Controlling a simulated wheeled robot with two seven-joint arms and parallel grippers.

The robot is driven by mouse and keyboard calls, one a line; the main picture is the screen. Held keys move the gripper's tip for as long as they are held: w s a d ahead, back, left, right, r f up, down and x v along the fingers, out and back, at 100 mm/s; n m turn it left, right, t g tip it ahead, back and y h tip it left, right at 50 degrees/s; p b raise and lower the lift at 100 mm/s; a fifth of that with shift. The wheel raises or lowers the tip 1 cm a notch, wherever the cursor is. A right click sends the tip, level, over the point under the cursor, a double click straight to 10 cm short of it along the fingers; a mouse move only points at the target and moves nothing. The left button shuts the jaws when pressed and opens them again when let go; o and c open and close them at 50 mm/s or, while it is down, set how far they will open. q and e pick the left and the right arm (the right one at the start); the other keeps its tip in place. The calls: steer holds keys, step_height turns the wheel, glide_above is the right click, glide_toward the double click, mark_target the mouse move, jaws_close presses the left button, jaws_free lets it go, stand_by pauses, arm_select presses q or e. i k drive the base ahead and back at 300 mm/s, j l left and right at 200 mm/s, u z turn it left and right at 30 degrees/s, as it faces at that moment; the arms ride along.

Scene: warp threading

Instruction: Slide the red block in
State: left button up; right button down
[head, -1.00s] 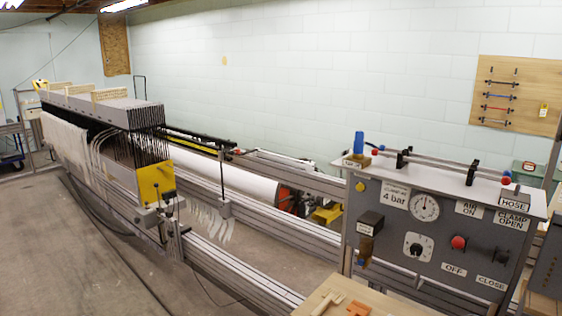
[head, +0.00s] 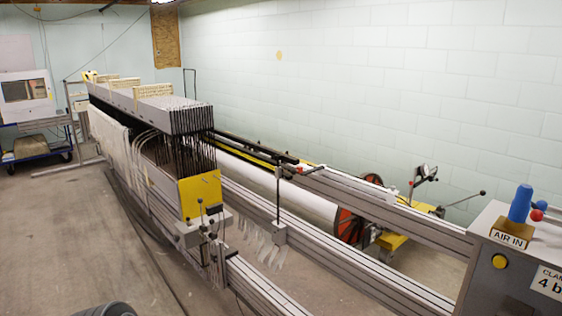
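I cannot make out a red block in this view. The loom-like machine (head: 190,120) runs from the left back toward the middle, with a grey top frame, many dark vertical bars and a yellow end plate (head: 200,194). White threads (head: 262,247) hang loose beside its rail. A large white roll (head: 290,200) with a red end disc (head: 350,226) lies behind. Neither of my grippers is in view.
A grey control box (head: 510,265) labelled AIR IN, with a blue fitting (head: 521,203) and a red knob (head: 537,215), stands at the right edge. A blue cart (head: 38,152) with a cabinet stands at the far left. The left floor (head: 70,240) is mostly clear.

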mark_target(300, 170)
steer(key=i+j, duration=0.15)
steer(key=i, duration=0.2)
steer(key=i+j+u, duration=0.15)
steer(key=j, duration=0.25)
steer(key=i+j+u, duration=0.15)
steer(key=j, duration=0.2)
steer(key=i+l+u, duration=0.1)
steer(key=i+u, duration=0.15)
steer(key=i, duration=0.2)
steer(key=i+l+u, duration=0.25)
steer(key=i, duration=0.2)
steer(key=i+l+u, duration=0.2)
steer(key=l, duration=0.35)
